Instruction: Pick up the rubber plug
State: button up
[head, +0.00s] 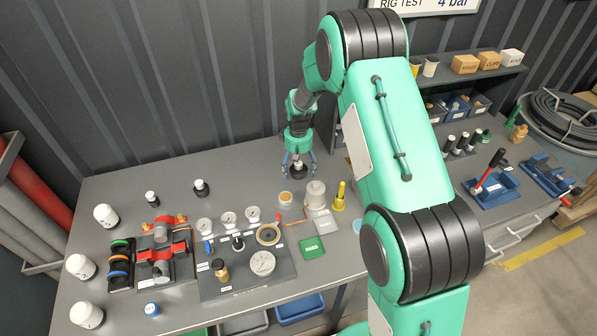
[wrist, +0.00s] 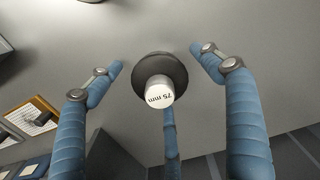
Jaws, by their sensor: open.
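A rubber plug (wrist: 150,66) with a wide dark round body and a white end marked "75 mm" is in the middle of the wrist view. In the head view this plug (head: 298,173) stands on the grey table near its back edge, partly hidden by the fingers. My gripper (head: 299,163) is above and around it, pointing down. In the wrist view my blue-fingered gripper (wrist: 158,60) is open, with a finger on each side of the plug and a third finger behind it. Gaps show between the side fingers and the plug.
Two smaller dark plugs with white tops, one (head: 201,188) and another (head: 152,198), stand to the left. A gauge panel (head: 225,285), a red valve rig (head: 165,262), white jars (head: 105,215) and a yellow tool (head: 340,197) are on the table. A corrugated wall rises behind.

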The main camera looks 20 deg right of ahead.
dwell(0.4)
jog(key=c, duration=1.4)
jog(key=shift+r, duration=0.15)
jog(key=shift+c, duration=0.2)
notch_tip(320, 180, up, 10)
jog(key=shift+f+p, duration=0.1)
jog(key=shift+p, duration=0.55)
